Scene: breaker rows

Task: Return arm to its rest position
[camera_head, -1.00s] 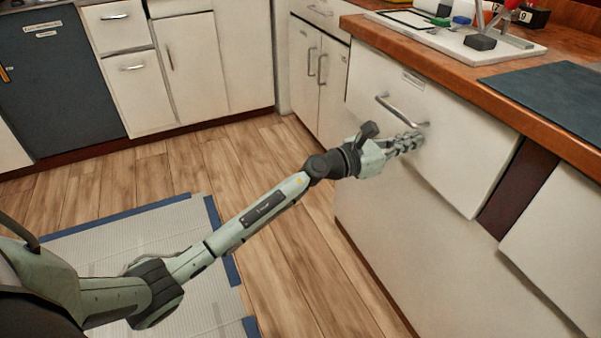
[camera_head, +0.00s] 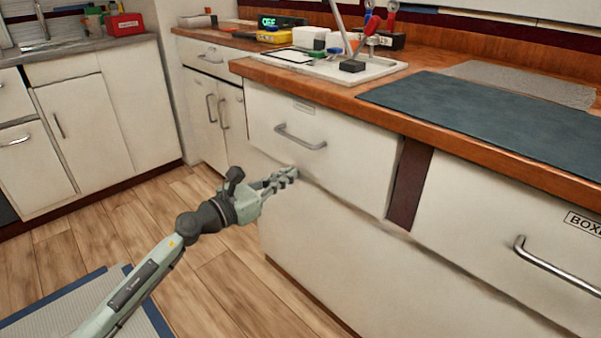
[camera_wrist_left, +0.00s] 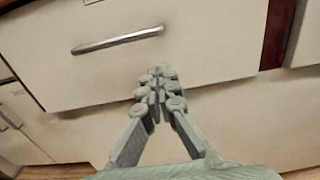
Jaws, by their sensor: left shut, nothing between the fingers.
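My left gripper (camera_head: 288,175) is shut and empty, in front of the white cabinet face. It is below the metal handle (camera_head: 300,140) of the upper drawer (camera_head: 355,165) and apart from that handle. In the left wrist view, the shut fingers (camera_wrist_left: 160,78) point at the lower part of the same drawer front (camera_wrist_left: 215,55), with its handle (camera_wrist_left: 117,40) up and to the left. My left arm (camera_head: 140,280) reaches in from the lower left, stretched out over the floor. My right gripper is not in view.
The wooden counter (camera_head: 480,143) runs above the drawers and carries a white tray (camera_head: 385,72) and a dark mat (camera_head: 470,110). A drawer with a "BOX" label (camera_head: 520,225) stands at right. The wooden floor (camera_head: 225,290) is clear beside a blue-edged mat (camera_head: 85,290).

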